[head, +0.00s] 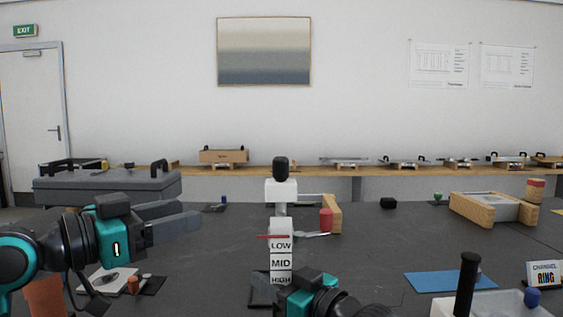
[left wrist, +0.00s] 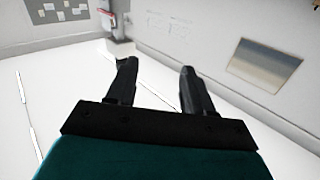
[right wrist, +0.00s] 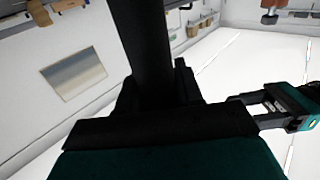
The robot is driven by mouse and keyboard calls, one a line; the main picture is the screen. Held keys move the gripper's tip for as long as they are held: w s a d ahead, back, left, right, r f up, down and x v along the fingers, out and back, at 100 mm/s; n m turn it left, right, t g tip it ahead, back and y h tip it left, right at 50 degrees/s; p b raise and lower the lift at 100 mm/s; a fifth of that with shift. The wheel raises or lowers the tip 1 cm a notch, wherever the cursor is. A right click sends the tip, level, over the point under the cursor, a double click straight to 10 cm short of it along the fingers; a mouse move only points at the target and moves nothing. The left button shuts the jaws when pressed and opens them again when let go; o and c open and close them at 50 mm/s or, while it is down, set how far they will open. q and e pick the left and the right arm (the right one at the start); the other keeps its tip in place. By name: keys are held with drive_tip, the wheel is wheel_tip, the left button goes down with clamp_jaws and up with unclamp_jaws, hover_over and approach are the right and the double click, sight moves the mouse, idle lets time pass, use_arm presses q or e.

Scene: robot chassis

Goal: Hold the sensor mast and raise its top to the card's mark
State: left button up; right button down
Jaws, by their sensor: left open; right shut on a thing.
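The sensor mast (head: 281,191) stands upright at the middle of the head view, with a black head on a white block and a thin neck. Below it is a white face (head: 280,262) lettered LOW, MID, HIGH, with a red line near LOW. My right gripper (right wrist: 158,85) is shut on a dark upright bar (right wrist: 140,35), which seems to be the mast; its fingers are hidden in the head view. My left gripper (head: 178,218) is open and empty, left of the mast.
A grey case (head: 105,186) lies behind my left gripper. A red cylinder (head: 326,220) and wooden block (head: 333,213) stand right of the mast. A blue mat (head: 447,282) and white tray with black handle (head: 468,285) are at right. The dark table between is partly clear.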

use_arm(q)
drive_tip(key=m+g+h, duration=0.1)
drive_tip(key=g+h, duration=0.1)
approach(275, 163)
drive_tip(key=x, duration=1.1)
drive_tip(key=shift+w+d, duration=0.15)
clamp_jaws()
